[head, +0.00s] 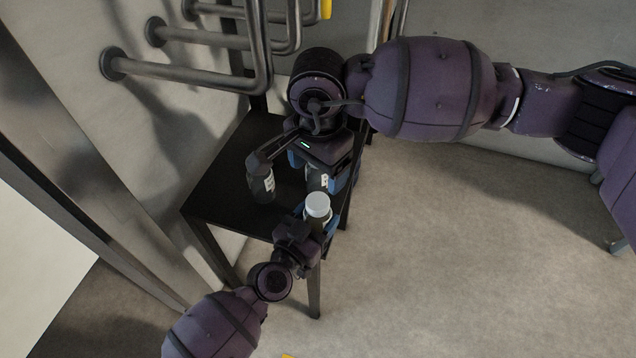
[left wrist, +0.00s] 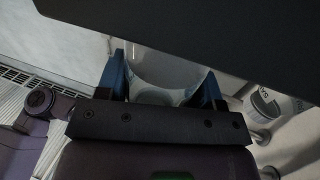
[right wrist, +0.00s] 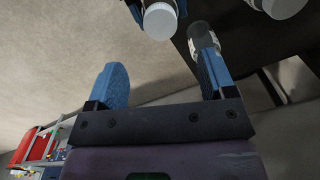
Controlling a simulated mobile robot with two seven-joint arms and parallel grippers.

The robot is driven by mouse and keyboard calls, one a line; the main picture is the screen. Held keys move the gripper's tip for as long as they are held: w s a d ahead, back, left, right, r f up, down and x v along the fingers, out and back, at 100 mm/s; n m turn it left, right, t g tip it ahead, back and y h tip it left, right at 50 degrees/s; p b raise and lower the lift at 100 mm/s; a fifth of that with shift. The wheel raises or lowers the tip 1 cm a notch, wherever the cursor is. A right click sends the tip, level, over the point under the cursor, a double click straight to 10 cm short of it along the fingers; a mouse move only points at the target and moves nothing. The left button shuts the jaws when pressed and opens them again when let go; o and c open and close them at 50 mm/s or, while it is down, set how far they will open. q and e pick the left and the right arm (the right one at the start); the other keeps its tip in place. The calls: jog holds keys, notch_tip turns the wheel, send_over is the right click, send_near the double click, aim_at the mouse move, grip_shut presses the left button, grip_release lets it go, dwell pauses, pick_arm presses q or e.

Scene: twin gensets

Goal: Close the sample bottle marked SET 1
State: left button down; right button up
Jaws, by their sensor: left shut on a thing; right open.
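My left gripper (head: 316,223) is shut on a bottle with a white cap (head: 318,205), upright near the table's front edge. In the left wrist view a pale round body (left wrist: 165,68) fills the space between its blue fingers. My right gripper (head: 322,172) is open above the table, behind the held bottle; a dark labelled bottle (head: 317,181) shows by its fingers. In the right wrist view its fingers (right wrist: 163,75) have nothing between them, and the held bottle's white cap (right wrist: 160,21) lies beyond. Another dark labelled bottle (head: 262,187) stands left. No label is readable as SET 1.
The small black table (head: 228,190) stands near the wall, with bare surface on its left. Thick grey pipes (head: 190,75) run along the wall above it. Open floor (head: 450,260) lies to the right. A red object (right wrist: 37,145) is far off in the right wrist view.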

notch_tip(320, 180, up, 3)
jog(key=shift+r, duration=0.1)
dwell(0.3)
pick_arm(q)
jog(key=shift+c, duration=0.8)
grip_release()
jog(key=p+v, duration=0.1)
jog(key=v, duration=0.9)
jog(key=shift+s+a, duration=0.2)
jog(key=shift+s, duration=0.15)
pick_arm(e)
notch_tip(320, 180, up, 3)
jog(key=shift+f, duration=0.1)
